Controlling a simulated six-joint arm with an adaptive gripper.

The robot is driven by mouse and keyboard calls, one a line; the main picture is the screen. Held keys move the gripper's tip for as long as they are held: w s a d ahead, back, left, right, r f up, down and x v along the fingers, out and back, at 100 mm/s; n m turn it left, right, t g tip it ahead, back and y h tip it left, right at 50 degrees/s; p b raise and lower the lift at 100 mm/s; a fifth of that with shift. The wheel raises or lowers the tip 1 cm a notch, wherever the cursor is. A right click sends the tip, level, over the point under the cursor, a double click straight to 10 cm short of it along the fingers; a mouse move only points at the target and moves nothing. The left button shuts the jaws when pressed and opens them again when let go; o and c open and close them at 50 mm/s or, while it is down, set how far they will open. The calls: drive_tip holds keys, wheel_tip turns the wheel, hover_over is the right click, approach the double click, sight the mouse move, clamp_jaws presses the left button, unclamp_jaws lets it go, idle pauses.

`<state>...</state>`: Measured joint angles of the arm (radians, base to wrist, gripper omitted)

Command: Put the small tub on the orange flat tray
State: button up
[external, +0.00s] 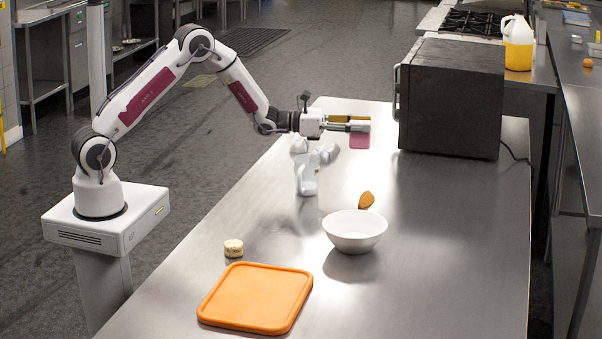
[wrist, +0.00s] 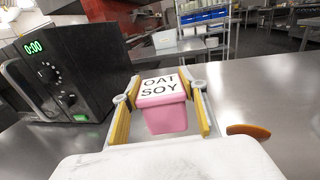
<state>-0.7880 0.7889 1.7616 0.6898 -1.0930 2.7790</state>
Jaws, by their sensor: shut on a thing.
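The small tub (wrist: 166,113) is pink with a white lid reading "OAT SOY". My gripper (wrist: 162,110) has its yellow-padded fingers on both sides of the tub and is shut on it. In the external view, my gripper (external: 348,124) is stretched out over the table with the pink tub (external: 359,141) below its fingers, apparently held above the surface. The orange flat tray (external: 256,297) lies empty at the front of the table, well away from the tub.
A white bowl (external: 354,232) stands between gripper and tray, with an orange-brown piece (external: 366,200) behind it. A clear-white jug (external: 307,176) stands below my wrist. A small cream round item (external: 233,248) sits by the tray. A black microwave (external: 450,98) stands at the back right.

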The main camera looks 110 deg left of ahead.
drive_tip(key=w+d+m+g+h, duration=0.1)
drive_tip(key=w+d+m+h, duration=0.25)
drive_tip(key=d, duration=1.05)
drive_tip(key=w+d+m+h, duration=0.2)
drive_tip(key=w+d+h, duration=0.25)
drive_tip(key=d, duration=0.95)
drive_tip(key=w+d+m+g+h, duration=0.1)
drive_tip(key=w+d+m+h, duration=0.3)
drive_tip(key=d, duration=1)
drive_tip(key=s+d+r+m+g+h, duration=0.1)
drive_tip(key=s+d+m+g+h, duration=0.4)
drive_tip(key=d, duration=0.9)
drive_tip(key=s+d+m+g+h, duration=0.35)
drive_tip(key=s+d+g, duration=0.3)
drive_tip(key=d, duration=0.75)
drive_tip(key=s+d+m+g, duration=0.1)
drive_tip(key=s+m+g, duration=0.1)
drive_tip(key=s+g, duration=0.2)
drive_tip(key=s+h, duration=0.1)
drive_tip(key=s, duration=0.1)
drive_tip(key=shift+s+d+r, duration=0.3)
drive_tip(key=shift+s+d, duration=0.05)
wheel_tip(320, 180, down, 6)
drive_tip(key=shift+f, duration=0.15)
